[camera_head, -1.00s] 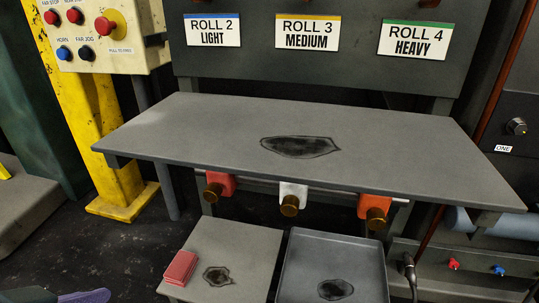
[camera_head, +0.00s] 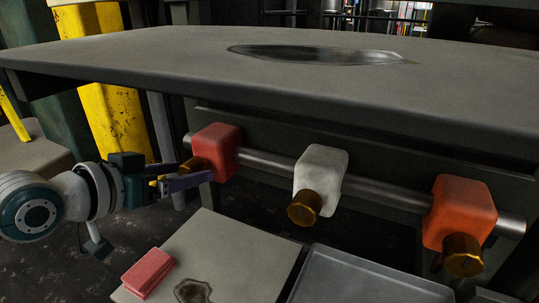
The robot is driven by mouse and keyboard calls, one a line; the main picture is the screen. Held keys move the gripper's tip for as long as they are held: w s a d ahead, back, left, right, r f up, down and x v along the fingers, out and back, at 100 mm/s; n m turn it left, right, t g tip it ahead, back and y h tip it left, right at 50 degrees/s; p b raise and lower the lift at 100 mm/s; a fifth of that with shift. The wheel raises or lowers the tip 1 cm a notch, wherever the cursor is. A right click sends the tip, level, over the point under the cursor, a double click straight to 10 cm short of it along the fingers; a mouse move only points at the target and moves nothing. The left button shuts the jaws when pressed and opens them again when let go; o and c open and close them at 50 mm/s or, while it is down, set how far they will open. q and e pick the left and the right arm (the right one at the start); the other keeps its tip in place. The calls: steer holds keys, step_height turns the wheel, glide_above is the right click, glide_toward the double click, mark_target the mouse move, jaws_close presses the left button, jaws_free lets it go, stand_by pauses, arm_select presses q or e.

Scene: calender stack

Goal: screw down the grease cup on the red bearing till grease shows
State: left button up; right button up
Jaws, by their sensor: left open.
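A red bearing (camera_head: 218,148) sits at the left end of a steel shaft (camera_head: 265,157) under the table, with a brass grease cup (camera_head: 192,165) on its front. A white bearing (camera_head: 320,170) with a brass cup (camera_head: 304,208) is in the middle. An orange-red bearing (camera_head: 460,208) with a brass cup (camera_head: 463,256) is at the right. My left gripper (camera_head: 194,174) is open and points right, its purple fingers at the left bearing's cup. One finger passes in front of and just below the cup. I cannot tell whether they touch. No grease is visible there. My right gripper is out of view.
The grey table top (camera_head: 130,58) with a dark stain overhangs the bearings. Below are a grey surface (camera_head: 225,250) with a red block (camera_head: 148,272) and a dark tray (camera_head: 365,280). A yellow post (camera_head: 112,110) stands behind my left arm.

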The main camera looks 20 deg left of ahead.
arm_select(q)
steer(key=shift+b+x, duration=0.55)
steer(key=shift+x, duration=0.6)
jaws_close()
